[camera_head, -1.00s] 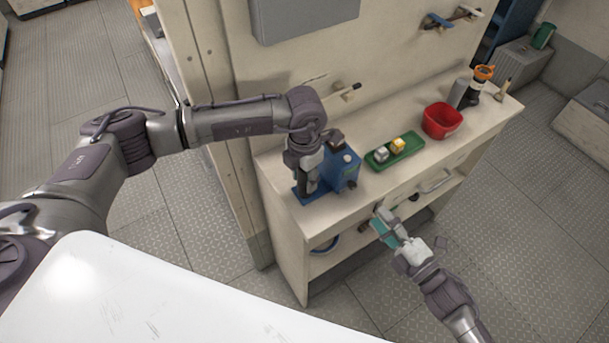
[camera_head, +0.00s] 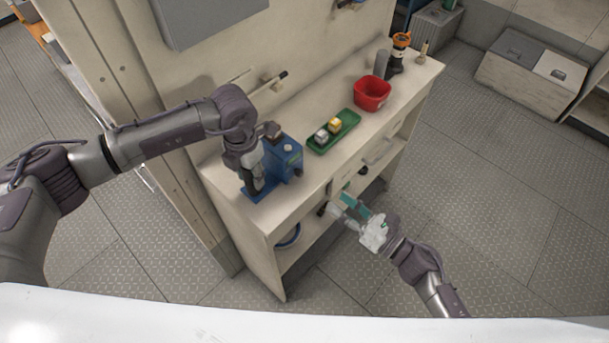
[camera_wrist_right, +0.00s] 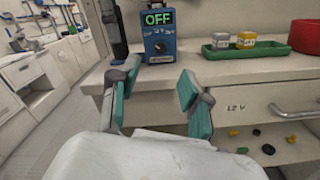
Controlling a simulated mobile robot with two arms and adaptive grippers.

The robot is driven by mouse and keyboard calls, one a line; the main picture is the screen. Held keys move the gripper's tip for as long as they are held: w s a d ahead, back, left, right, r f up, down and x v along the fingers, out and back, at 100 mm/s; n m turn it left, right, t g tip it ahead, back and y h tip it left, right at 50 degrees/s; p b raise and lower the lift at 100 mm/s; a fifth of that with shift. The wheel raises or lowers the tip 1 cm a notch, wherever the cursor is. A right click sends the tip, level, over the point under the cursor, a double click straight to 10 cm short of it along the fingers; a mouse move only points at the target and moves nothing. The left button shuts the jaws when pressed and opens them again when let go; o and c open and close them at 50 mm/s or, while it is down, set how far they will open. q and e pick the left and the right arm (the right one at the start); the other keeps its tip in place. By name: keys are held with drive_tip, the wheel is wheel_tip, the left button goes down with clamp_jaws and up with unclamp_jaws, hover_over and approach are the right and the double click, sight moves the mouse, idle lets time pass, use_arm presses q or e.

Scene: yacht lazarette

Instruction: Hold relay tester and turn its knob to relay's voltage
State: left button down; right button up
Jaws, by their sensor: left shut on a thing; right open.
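The relay tester (camera_head: 287,158) is a blue box on a blue base, upright on the bench top. In the right wrist view the tester (camera_wrist_right: 153,37) shows a green "OFF" display (camera_wrist_right: 158,18) and a dark knob (camera_wrist_right: 160,47) with small markings around it. My left gripper (camera_head: 252,184) is shut on the tester's left side; its fingertips are partly hidden. My right gripper (camera_head: 350,208) is open and empty in front of the bench, below the top, with teal finger pads (camera_wrist_right: 156,92). A silver relay (camera_head: 321,136) and a yellow relay (camera_head: 335,125) sit in a green tray (camera_head: 347,137); their lettering is too small to read.
A red bin (camera_head: 372,94) and an orange-topped dark item (camera_head: 399,52) stand farther along the bench. Small loose parts (camera_wrist_right: 268,149) lie on the shelf below. The bench front edge lies between my right gripper and the tester.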

sight(302, 174)
drive_tip(key=shift+n, duration=0.7)
drive_tip(key=x, duration=1.1)
drive_tip(key=shift+w+a+f, duration=0.25)
clamp_jaws()
